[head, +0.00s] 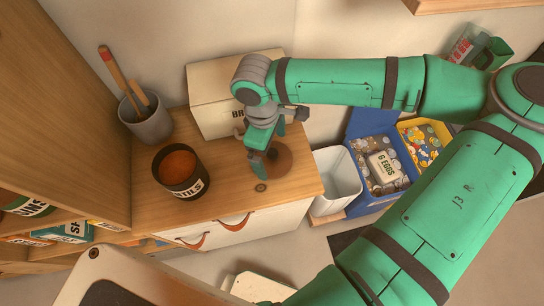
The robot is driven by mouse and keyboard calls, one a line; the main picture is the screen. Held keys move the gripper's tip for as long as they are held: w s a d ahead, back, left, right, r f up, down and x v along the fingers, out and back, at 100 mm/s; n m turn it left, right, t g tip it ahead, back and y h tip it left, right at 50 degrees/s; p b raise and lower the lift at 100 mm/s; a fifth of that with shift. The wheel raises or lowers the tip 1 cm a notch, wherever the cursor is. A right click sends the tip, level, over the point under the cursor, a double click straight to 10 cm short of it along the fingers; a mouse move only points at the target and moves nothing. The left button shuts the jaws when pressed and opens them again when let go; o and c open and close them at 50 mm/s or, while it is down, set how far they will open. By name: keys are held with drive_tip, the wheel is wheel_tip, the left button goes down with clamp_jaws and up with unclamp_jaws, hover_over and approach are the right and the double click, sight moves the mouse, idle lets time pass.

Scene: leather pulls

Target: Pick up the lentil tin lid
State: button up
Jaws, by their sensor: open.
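The lentil tin (181,178) stands open on the wooden counter (222,205), dark with a pale label and reddish-orange contents. A flat brown disc, which looks like its lid (284,163), lies on the counter to the right of the tin. My gripper (262,163) is open and points down over the left part of the disc, hiding some of it. I cannot tell whether the fingertips touch it. Nothing shows held between the fingers.
A bread box (207,88) stands behind my gripper against the wall. A grey pot with wooden utensils (148,125) stands at the back left. A white bin (337,175) and a blue crate with an egg carton (372,198) are right of the counter. Two leather-pull drawers (252,222) are below.

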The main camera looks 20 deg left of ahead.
sight(272, 152)
drive_tip(key=shift+d+f, duration=0.1)
drive_tip(key=shift+f, duration=1.4)
drive_tip(key=shift+w, duration=0.1)
drive_tip(key=c, duration=0.8)
drive_tip(key=shift+c, duration=0.2)
drive_tip(key=shift+r, duration=0.1)
